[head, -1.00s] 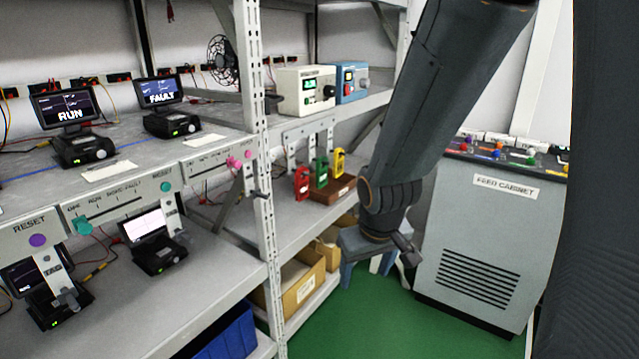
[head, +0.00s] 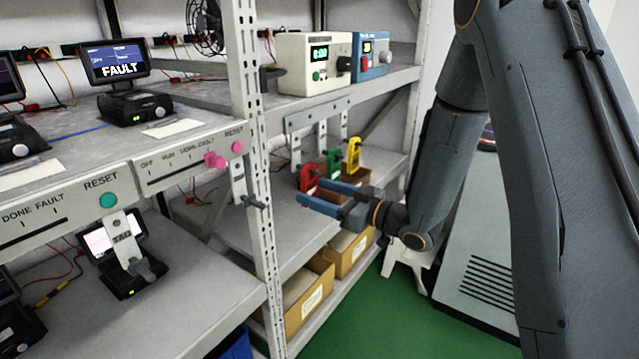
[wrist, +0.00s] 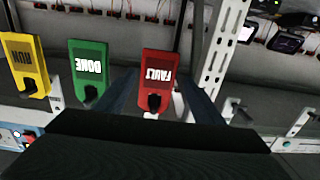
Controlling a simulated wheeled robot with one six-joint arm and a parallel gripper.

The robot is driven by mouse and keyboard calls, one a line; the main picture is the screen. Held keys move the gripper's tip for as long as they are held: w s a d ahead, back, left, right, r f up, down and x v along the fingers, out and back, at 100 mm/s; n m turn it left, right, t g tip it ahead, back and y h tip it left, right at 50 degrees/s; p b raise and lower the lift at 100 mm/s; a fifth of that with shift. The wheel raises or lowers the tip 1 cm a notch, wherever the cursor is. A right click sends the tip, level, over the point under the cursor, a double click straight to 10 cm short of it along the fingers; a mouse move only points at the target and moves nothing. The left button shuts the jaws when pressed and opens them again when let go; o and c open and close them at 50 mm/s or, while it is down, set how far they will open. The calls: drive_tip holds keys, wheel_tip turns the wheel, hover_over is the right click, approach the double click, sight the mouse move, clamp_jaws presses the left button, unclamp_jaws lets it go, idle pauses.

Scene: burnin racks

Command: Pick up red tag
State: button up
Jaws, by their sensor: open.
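In the wrist view the picture is upside down. The green DONE tag (wrist: 88,70) and yellow RUN tag (wrist: 24,62) are outside the fingers. I cannot tell whether any finger touches the red tag.
A perforated rack post (head: 262,200) stands left of the red tag. A white instrument (head: 312,62) and a blue one (head: 370,55) sit on the shelf above. Cardboard bins (head: 305,300) are below. A grey cabinet (head: 475,250) stands at the right.

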drive_tip(key=shift+w+a+r, duration=0.2)
drive_tip(key=shift+w+a, duration=0.6)
drive_tip(key=shift+w, duration=0.3)
drive_tip(key=p+x, duration=0.1)
drive_tip(key=x, duration=0.3)
drive_tip(key=shift+a+r, duration=0.2)
drive_tip(key=shift+a, duration=0.1)
drive_tip(key=c, duration=1.1)
